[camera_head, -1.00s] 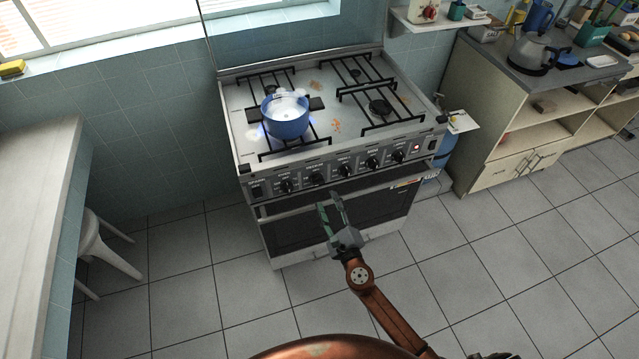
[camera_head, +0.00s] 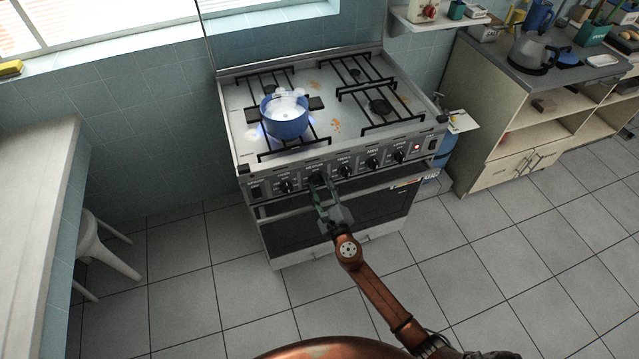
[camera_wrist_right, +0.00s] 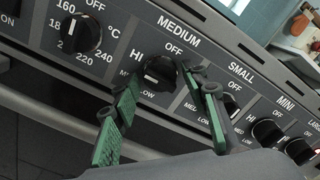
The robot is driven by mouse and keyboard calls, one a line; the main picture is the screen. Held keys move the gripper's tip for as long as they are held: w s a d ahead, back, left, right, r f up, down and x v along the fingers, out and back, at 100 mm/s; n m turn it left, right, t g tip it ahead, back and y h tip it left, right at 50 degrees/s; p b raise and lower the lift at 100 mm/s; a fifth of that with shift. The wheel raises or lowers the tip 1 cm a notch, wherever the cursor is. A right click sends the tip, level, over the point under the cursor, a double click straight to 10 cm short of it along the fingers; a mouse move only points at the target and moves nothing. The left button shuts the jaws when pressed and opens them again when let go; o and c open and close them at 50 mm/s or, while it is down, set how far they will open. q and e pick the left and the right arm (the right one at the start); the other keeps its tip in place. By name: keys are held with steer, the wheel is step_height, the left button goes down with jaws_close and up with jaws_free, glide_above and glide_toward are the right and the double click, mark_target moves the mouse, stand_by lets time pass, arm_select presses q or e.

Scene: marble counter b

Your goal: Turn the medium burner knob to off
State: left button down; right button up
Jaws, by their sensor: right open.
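The medium burner knob (camera_wrist_right: 161,73) is a round black knob on the stove's dark front panel, under the label MEDIUM. OFF is printed above it, HI at its upper left and LOW below. Its pale mark faces the lower left, away from OFF. My right gripper (camera_wrist_right: 168,92) is open, its green fingers on either side of this knob; I cannot tell whether they touch it. In the head view my right gripper (camera_head: 320,192) reaches up to the panel and partly covers the area below the knob (camera_head: 317,178). My left gripper is out of view.
A temperature knob (camera_wrist_right: 80,32) is left of the medium knob; the small burner knob (camera_wrist_right: 228,104) and mini knob (camera_wrist_right: 268,131) are right. A blue steaming pot (camera_head: 284,118) sits over a blue flame on the stove top (camera_head: 240,90). The oven door handle runs below the panel.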

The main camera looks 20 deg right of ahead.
steer(key=shift+c, duration=0.3)
steer(key=c, duration=0.6)
arm_select(q)
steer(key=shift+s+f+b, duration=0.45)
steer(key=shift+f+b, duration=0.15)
steer(key=shift+b, duration=0.05)
arm_select(e)
steer(key=m, duration=0.5)
steer(key=shift+m, duration=0.3)
steer(key=shift+c, duration=0.2)
arm_select(q)
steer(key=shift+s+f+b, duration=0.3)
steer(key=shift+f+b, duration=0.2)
steer(key=shift+b, duration=0.05)
arm_select(e)
steer(key=shift+m, duration=2.8)
